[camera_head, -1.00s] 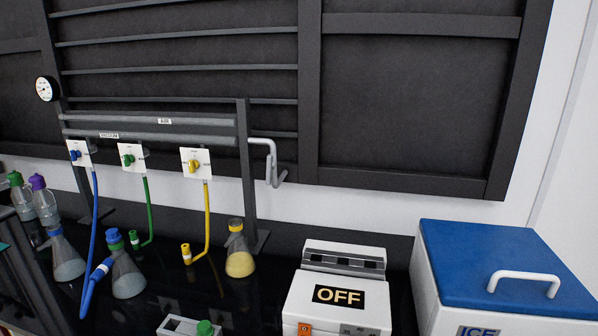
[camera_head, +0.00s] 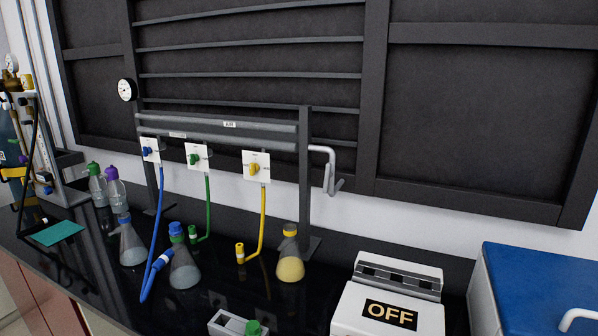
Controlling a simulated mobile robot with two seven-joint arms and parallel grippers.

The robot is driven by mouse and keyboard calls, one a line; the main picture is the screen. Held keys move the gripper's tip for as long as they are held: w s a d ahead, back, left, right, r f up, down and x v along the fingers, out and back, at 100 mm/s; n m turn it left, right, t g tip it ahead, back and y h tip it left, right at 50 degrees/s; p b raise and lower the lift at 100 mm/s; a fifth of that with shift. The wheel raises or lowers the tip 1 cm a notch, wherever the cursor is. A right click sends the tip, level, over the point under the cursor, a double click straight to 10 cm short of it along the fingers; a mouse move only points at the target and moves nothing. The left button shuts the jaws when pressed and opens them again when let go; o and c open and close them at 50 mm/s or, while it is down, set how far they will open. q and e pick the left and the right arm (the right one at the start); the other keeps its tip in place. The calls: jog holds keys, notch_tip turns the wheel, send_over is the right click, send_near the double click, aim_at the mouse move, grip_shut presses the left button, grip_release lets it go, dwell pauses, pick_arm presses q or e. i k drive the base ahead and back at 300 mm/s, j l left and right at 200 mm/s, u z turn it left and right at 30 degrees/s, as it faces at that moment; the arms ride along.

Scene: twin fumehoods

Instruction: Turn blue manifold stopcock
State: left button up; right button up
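The blue manifold stopcock (camera_head: 147,151) is a small blue knob on a white plate at the left end of the grey manifold rails (camera_head: 220,131). A blue hose (camera_head: 158,205) hangs from it down toward the bench. To its right are a green stopcock (camera_head: 194,159) with a green hose and a yellow stopcock (camera_head: 254,169) with a yellow hose. The knob's exact angle is too small to tell. Neither of my grippers shows in the head view.
Several flasks stand on the black bench below the manifold, among them a yellow-capped flask (camera_head: 290,258). Purple-capped and green-capped bottles (camera_head: 116,187) stand at the left. A white device marked OFF (camera_head: 390,312) and a blue-lidded ice box (camera_head: 540,285) fill the right. A teal mat (camera_head: 57,233) lies at the left.

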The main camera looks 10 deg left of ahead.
aim_at(147, 151)
jog(key=u, duration=1.35)
jog(key=i+j, duration=0.5)
jog(key=j, duration=0.2)
jog(key=i+j+z, duration=0.15)
jog(key=z, duration=0.2)
jog(key=i+j+z, duration=0.1)
jog(key=j+z, duration=0.55)
jog(key=i+j, duration=0.05)
